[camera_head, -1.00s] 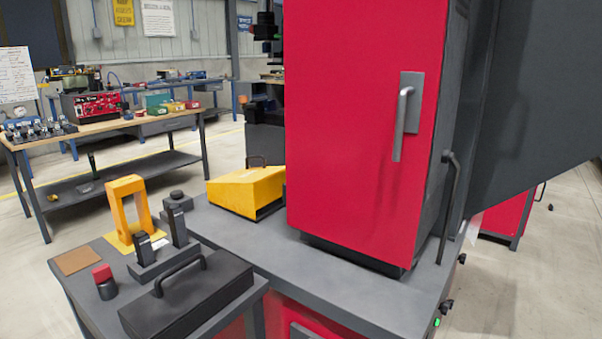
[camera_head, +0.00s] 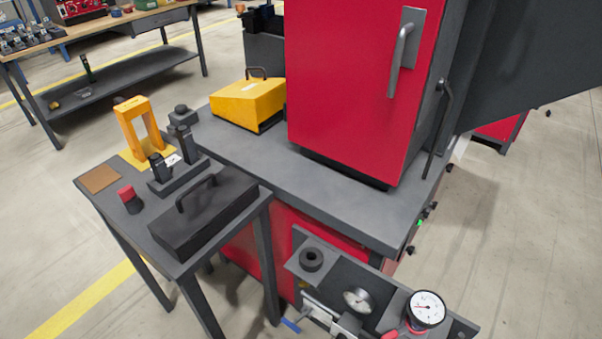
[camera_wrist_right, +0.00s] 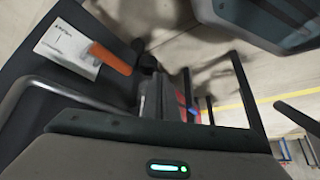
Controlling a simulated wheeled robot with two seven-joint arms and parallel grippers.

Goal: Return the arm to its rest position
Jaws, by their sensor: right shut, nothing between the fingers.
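Neither of my arms shows in the head view, and my left gripper is in no view. The right wrist view is filled by dark, rounded parts close to the camera, one with a lit green strip. My right gripper is shut with nothing in it, but its fingers are hard to tell from the dark bars there. The head view shows a red cabinet (camera_head: 350,90) with a grey handle on a grey bench (camera_head: 255,150).
A side table (camera_head: 105,205) holds a black handled box (camera_head: 205,215), an orange frame (camera_head: 127,135) and a red button (camera_head: 127,193). A yellow sloped box (camera_head: 248,103) stands on the bench. A gauge panel (camera_head: 330,273) is in front.

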